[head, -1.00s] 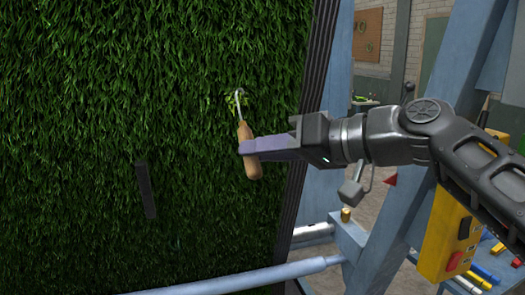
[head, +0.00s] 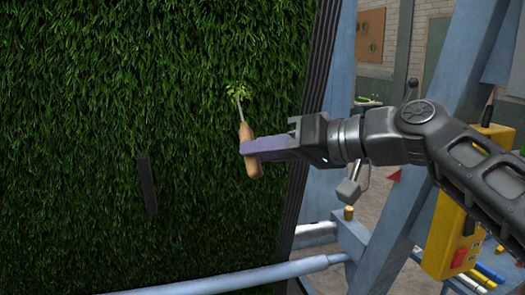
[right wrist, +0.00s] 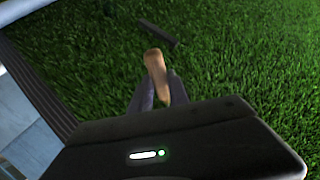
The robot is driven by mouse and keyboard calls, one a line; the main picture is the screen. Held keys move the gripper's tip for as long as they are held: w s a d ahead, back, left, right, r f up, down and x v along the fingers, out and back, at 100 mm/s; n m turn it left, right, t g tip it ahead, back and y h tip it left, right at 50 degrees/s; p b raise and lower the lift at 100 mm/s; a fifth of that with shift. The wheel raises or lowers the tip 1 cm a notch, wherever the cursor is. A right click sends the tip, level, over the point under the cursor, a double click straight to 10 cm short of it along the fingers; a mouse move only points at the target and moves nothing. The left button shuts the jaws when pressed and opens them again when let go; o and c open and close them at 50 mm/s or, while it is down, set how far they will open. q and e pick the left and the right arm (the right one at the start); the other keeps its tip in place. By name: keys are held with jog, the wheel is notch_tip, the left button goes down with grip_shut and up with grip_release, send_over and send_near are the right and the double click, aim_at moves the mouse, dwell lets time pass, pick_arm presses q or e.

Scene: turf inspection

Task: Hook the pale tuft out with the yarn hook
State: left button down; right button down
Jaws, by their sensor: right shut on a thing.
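The yarn hook (head: 246,140) has a wooden handle and a thin metal shaft. My right gripper (head: 250,147) is shut on the handle, in front of the upright turf (head: 110,90). The hook points up, tilted slightly left. The pale tuft (head: 238,91), yellow-green and spread, shows at the top of the shaft and covers the hook's tip. I cannot tell whether it is still rooted in the turf. In the right wrist view the handle (right wrist: 155,66) sticks out between the fingers; the tuft does not show there. My left gripper is not in view.
A dark bar (head: 147,183) is on the turf at lower left of the hook. The turf's dark edge (head: 296,200) and blue frame posts stand to the right. A pale blue rail (head: 240,279) crosses below. A yellow control box (head: 448,235) hangs at the right.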

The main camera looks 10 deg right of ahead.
jog(key=shift+f, duration=0.1)
dwell(0.3)
jog(key=shift+w+f+b, duration=0.2)
jog(key=shift+f+b, duration=0.3)
jog(key=shift+w+f+b, duration=0.2)
jog(key=shift+f+b, duration=0.3)
jog(key=shift+r, duration=0.1)
jog(key=shift+s+r+p, duration=0.15)
jog(key=shift+r+p, duration=0.25)
jog(key=shift+r, duration=0.15)
jog(key=shift+s+r+p, duration=0.15)
jog(key=shift+r+p, duration=0.25)
jog(key=shift+r, duration=0.1)
jog(key=shift+r, duration=0.1)
jog(key=shift+s+r+p, duration=0.2)
jog(key=shift+r+p, duration=0.15)
jog(key=shift+r, duration=0.15)
jog(key=shift+s+r+p, duration=0.15)
jog(key=shift+r+p, duration=0.15)
jog(key=shift+r, duration=0.15)
jog(key=shift+f, duration=0.1)
